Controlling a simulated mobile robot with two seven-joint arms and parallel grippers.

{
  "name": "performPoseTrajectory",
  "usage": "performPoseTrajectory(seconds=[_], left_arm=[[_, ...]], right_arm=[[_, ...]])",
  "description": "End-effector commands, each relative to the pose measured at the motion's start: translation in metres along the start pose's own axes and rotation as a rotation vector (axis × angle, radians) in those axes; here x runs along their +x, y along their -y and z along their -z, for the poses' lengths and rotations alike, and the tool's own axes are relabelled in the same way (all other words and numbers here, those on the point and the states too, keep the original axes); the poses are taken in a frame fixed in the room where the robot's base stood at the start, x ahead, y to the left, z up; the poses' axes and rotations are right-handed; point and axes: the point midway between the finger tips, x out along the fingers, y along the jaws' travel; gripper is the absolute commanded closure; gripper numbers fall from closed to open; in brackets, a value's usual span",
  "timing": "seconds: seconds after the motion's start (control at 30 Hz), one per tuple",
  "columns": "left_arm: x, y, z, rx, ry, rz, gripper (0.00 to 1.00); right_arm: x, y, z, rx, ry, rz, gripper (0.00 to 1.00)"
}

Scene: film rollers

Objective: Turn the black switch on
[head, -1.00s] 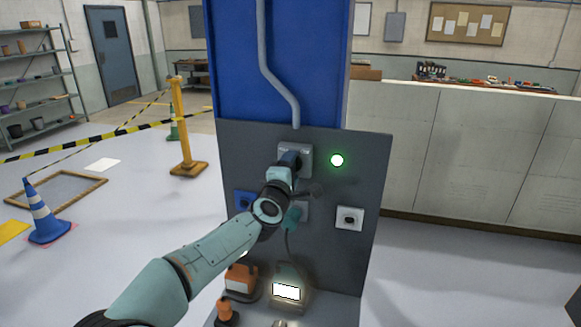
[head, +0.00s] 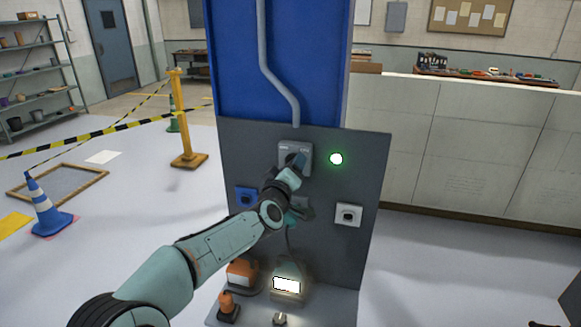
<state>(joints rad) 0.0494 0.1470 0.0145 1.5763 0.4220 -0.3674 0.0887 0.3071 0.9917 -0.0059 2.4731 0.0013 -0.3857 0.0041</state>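A dark panel (head: 340,255) stands upright in front of a blue column. A grey box (head: 285,147) sits at its top centre, under a conduit. My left gripper (head: 297,161) is at the front of this box and covers much of its face, so any switch there is hidden. I cannot tell whether its fingers are open or whether they touch. A white plate with a black centre (head: 348,214) is lower right on the panel. A blue plate (head: 245,197) is at the left, partly beside my arm. A green light (head: 336,159) glows right of the box.
A lit lamp (head: 286,285), an orange device (head: 241,272) and an orange plug-like piece (head: 227,306) are on the ledge below. A traffic cone (head: 46,210) and a yellow post (head: 181,120) stand at the left.

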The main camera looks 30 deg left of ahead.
Motion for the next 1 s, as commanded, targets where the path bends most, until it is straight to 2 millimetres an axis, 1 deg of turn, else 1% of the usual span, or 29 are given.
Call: performPoseTrajectory(seconds=[0.03,0.23,0.67,0.7,0.77,1.0], left_arm=[[0.0001,-0.0041,0.0059,0.015,-0.013,-0.007,0.67],[-0.0001,-0.0039,0.006,0.057,-0.014,-0.007,0.67],[-0.0002,-0.0038,0.0063,0.068,-0.015,-0.007,0.67],[-0.0002,-0.0038,0.0063,0.068,-0.015,-0.007,0.3],[-0.0001,-0.0036,0.0062,0.067,-0.015,-0.007,0.11],[-0.0001,-0.0017,0.0029,0.065,-0.007,-0.003,0.11]], right_arm=[[-0.0018,0.0011,0.0012,-0.001,-0.002,0.001,0.27],[-0.0031,0.0019,0.0021,-0.001,-0.003,0.001,0.27],[-0.0032,0.0019,0.0022,-0.001,-0.003,0.001,0.27],[-0.0032,0.0019,0.0022,-0.001,-0.003,0.001,0.27],[-0.0032,0.0019,0.0022,-0.001,-0.003,0.001,0.27],[-0.0029,0.0018,0.002,-0.001,-0.003,0.001,0.27]])
